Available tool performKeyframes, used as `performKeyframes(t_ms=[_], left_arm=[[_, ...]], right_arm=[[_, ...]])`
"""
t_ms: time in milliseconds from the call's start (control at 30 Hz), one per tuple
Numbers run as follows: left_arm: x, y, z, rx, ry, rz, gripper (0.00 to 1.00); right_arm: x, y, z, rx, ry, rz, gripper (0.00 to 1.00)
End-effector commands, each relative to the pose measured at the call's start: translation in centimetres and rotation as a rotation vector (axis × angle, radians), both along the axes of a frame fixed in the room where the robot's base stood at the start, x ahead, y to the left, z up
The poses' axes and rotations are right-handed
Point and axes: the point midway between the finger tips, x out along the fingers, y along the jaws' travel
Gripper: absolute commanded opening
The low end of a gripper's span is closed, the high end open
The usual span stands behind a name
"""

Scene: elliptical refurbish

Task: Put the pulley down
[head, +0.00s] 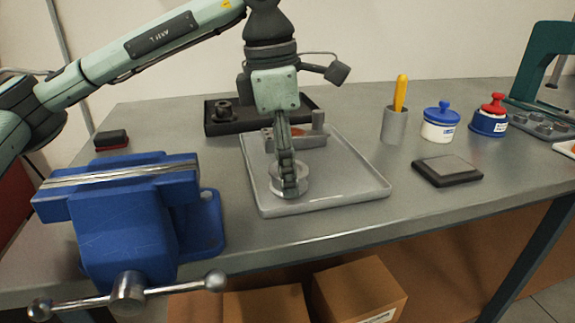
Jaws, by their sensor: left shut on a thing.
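The pulley (305,180) is a pale metal round piece at the left part of a light grey tray (350,188). My left gripper (289,188) points down over the tray and is shut on the pulley, its fingers hiding part of it. The pulley is low over the tray floor; I cannot tell whether it touches it. My right gripper is not in view.
A blue vise (130,220) stands at the front left. A black tray (228,120) with dark parts lies behind the grey tray. A grey cup (395,127) with a yellow handle, two lidded pots (440,127) and a dark pad (446,171) are right. A green press (545,65) stands far right.

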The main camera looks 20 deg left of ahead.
Motion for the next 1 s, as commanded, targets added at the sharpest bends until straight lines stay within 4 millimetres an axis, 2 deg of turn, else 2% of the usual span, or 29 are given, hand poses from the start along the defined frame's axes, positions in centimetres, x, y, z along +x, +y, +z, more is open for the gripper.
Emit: performKeyframes(t_ms=[67, 100, 233, 600, 667, 767, 1000], left_arm=[[0.0, 0.0, -0.2, 0.0, 0.0, 0.0, 0.18], [0.0, 0.0, -0.1, 0.0, 0.0, 0.0, 0.55], [0.0, 0.0, -0.1, 0.0, 0.0, 0.0, 0.71], [0.0, 0.0, 0.2, 0.0, 0.0, 0.0, 0.71], [0.0, 0.0, 0.6, -0.001, -0.001, 0.0, 0.71], [0.0, 0.2, 2.3, -0.002, -0.003, 0.0, 0.71], [-0.3, 0.7, 7.6, -0.001, -0.003, -0.001, 0.71]], right_arm=[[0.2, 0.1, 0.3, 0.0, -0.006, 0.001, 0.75], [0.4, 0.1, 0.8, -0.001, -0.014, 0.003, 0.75], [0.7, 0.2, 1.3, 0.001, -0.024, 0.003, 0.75], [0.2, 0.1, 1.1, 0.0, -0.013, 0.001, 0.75], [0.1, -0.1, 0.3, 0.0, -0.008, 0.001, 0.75], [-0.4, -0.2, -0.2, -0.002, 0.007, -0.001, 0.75], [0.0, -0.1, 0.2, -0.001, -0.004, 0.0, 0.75]])
